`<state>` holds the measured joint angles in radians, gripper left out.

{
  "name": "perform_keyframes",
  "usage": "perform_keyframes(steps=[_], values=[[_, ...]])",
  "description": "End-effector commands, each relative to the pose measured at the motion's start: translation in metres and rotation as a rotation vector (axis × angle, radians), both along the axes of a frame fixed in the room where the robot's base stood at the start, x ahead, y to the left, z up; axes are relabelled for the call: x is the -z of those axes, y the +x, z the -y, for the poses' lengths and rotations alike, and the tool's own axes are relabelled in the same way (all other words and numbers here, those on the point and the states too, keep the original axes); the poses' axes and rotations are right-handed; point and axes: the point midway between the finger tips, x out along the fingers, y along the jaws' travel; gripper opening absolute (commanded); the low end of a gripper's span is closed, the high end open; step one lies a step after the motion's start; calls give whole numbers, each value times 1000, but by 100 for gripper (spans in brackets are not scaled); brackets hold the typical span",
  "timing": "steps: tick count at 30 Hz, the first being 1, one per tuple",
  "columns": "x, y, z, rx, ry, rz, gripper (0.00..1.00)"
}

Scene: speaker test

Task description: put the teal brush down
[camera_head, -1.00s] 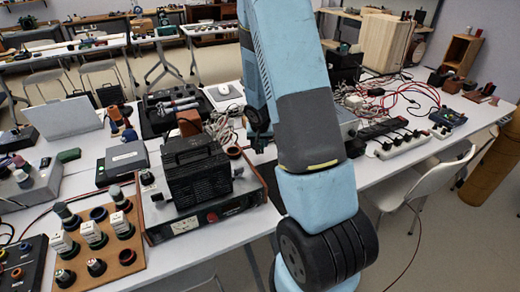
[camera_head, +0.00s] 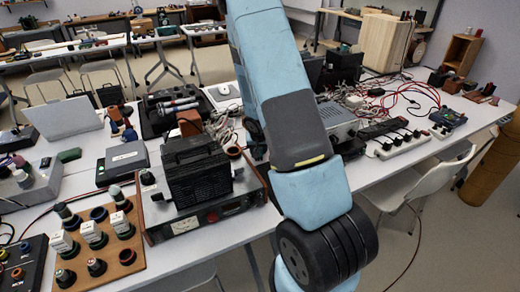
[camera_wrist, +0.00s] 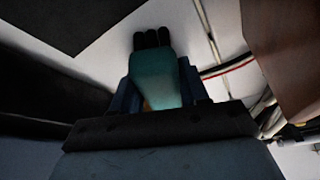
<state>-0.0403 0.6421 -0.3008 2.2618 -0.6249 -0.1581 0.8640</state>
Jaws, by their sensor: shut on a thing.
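The teal brush (camera_wrist: 157,78) shows in the wrist view, with its teal body between the two dark fingers of my gripper (camera_wrist: 158,88) and a black end pointing away from me. My gripper is shut on it. Beyond the brush is a pale surface, probably the tabletop; I cannot tell whether the brush touches it. In the head view my arm hides the brush and most of the gripper, behind it near the table's middle.
A black boxy device (camera_head: 198,172) sits on a metered unit (camera_head: 188,226) left of my arm. A silver device (camera_head: 339,121) and a power strip (camera_head: 402,143) are to the right. Cables lie behind. In the wrist view, dark and brown objects flank the pale strip.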

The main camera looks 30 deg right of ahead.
Motion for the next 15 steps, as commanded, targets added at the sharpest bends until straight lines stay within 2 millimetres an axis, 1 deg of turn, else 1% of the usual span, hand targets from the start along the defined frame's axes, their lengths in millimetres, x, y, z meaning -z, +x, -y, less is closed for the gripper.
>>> perform_keyframes(steps=[1,2,9,15], values=[[1,0,0,0,0,-1,0],[1,0,0,1,0,0,47],[1,0,1,1,0,-1,70],[1,0,1,1,0,-1,70]])
